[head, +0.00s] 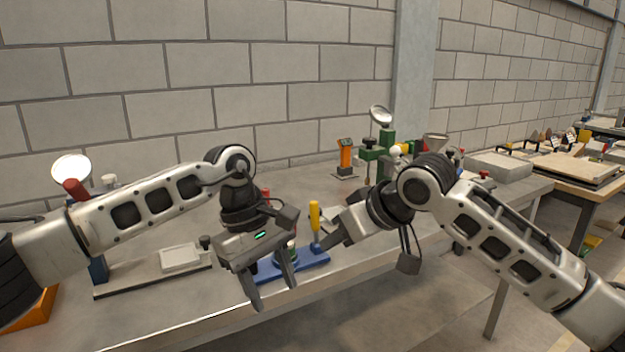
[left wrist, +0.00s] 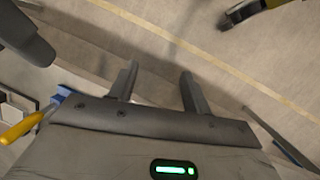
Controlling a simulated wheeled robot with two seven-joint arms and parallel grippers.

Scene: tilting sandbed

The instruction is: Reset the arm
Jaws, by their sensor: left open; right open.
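My left gripper (head: 271,292) hangs over the front part of the grey workbench (head: 190,310), its fingers pointing down. It is open and empty. In the left wrist view its two fingers (left wrist: 158,85) stand apart with only floor behind them. My right gripper (head: 333,236) is to the right of the left one, over the bench, pointing left. Its fingers are partly hard to make out and nothing shows between them. Both arms are bent at the wrist in front of me.
A blue base (head: 300,266) with a yellow-handled tool (head: 314,216) stands just behind and between the grippers. A flat plate with a white tray (head: 181,258) lies to the left. Green and orange devices (head: 345,156) stand at the back. A second table (head: 575,178) is at the right.

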